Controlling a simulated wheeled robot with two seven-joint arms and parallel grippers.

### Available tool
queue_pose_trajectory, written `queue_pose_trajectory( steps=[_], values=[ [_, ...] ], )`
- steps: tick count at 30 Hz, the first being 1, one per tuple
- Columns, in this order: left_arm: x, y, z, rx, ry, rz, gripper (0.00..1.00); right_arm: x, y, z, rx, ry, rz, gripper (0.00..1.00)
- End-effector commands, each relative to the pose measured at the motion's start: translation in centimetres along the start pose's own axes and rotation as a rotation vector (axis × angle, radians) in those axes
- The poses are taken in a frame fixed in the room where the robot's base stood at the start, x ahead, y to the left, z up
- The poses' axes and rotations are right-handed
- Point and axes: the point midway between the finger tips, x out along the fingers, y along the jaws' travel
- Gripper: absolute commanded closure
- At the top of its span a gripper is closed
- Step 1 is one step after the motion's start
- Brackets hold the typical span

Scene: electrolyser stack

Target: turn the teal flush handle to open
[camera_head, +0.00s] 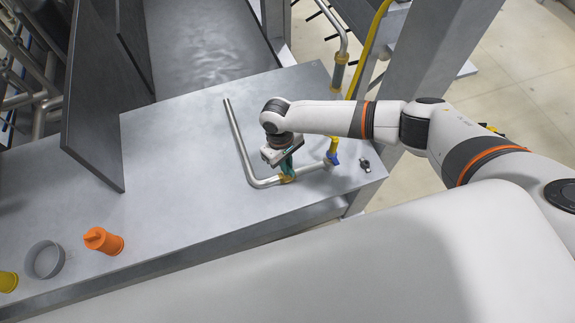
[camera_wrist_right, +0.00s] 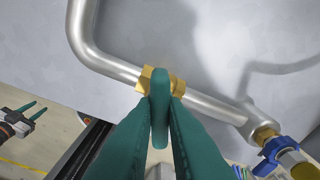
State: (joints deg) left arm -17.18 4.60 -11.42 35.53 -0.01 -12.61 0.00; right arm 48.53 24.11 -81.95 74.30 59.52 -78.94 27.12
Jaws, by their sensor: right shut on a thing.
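The teal flush handle (camera_wrist_right: 159,88) sits on a brass valve body (camera_wrist_right: 146,77) in a grey metal pipe (camera_wrist_right: 112,66). In the right wrist view the handle lies crosswise to the pipe. My right gripper (camera_wrist_right: 161,108), with teal fingers, is shut on the handle, one finger on each side. In the head view my right gripper (camera_head: 287,168) reaches down to the brass fitting (camera_head: 286,179), and its fingers mostly hide the handle. My left gripper (camera_wrist_right: 32,110) shows at the left edge of the right wrist view, its fingers apart and empty, away from the pipe.
A blue-handled valve (camera_head: 333,159) with a yellow hose end stands right of the flush handle. A small dark knob (camera_head: 365,165) is near the table's right end. An orange plug (camera_head: 104,241), a grey ring (camera_head: 44,260) and a yellow piece (camera_head: 7,282) stand at left.

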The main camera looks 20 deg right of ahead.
Motion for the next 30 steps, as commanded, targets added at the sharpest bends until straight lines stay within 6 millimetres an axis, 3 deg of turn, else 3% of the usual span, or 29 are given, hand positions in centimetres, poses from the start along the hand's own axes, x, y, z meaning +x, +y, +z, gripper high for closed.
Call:
queue_pose_trajectory(
  steps=[7, 16, 27, 30],
  values=[
    [-0.1, 0.0, 0.0, 0.000, 0.000, 0.000, 0.64, 0.0, 0.0, 0.0, -0.016, 0.000, -0.002, 1.00],
    [-0.7, 0.0, 0.0, 0.000, 0.001, 0.000, 0.64, -0.1, 0.1, 0.0, -0.350, 0.000, -0.053, 1.00],
    [-0.7, 0.0, 0.0, 0.001, 0.001, 0.000, 0.64, 0.0, 0.1, 0.0, -0.402, 0.000, -0.061, 1.00],
    [-1.0, 0.0, 0.0, 0.001, 0.001, 0.000, 0.64, -0.1, 0.2, -0.1, -0.487, 0.000, -0.074, 1.00]
  ],
)
